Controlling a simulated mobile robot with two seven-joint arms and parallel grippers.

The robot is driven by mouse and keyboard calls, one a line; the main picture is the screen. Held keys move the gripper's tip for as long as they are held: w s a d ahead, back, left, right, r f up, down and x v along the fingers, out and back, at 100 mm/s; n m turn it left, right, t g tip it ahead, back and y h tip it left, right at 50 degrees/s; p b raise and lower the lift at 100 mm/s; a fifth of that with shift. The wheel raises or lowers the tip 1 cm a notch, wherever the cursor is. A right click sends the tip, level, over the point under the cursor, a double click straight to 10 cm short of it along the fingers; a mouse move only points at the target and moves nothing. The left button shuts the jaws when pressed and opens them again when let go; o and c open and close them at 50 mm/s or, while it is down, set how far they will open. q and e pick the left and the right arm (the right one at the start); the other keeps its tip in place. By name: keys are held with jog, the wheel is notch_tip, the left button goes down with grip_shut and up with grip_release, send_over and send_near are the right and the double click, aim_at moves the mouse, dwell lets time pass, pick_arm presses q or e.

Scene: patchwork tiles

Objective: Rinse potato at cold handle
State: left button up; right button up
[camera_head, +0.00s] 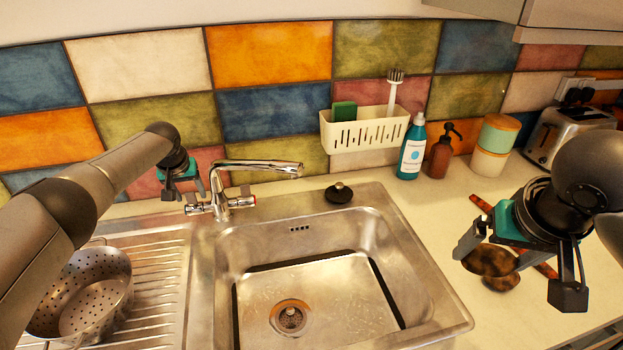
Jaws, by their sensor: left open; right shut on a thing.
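My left gripper (186,190) is open and empty, just above and behind the tap's left handle (194,208). I cannot tell whether it touches that handle. The chrome tap (258,166) has its spout pointing right over the back of the sink, and no water shows from it. Its right handle (246,197) is beside the tap body. My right gripper (515,268) is shut on a brown potato (488,260), over the counter right of the sink. The gripper hides part of the potato. A smaller brown lump (501,283) shows just below it.
The steel sink (440,318) is empty, with a drain (290,317). A colander (95,290) stands on the drainboard at left. A black plug (339,193) lies behind the sink. Bottles (411,150), stacked canisters (493,145) and a toaster (568,135) line the back right.

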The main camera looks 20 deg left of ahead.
pick_arm(q)
grip_shut()
dwell(0.6)
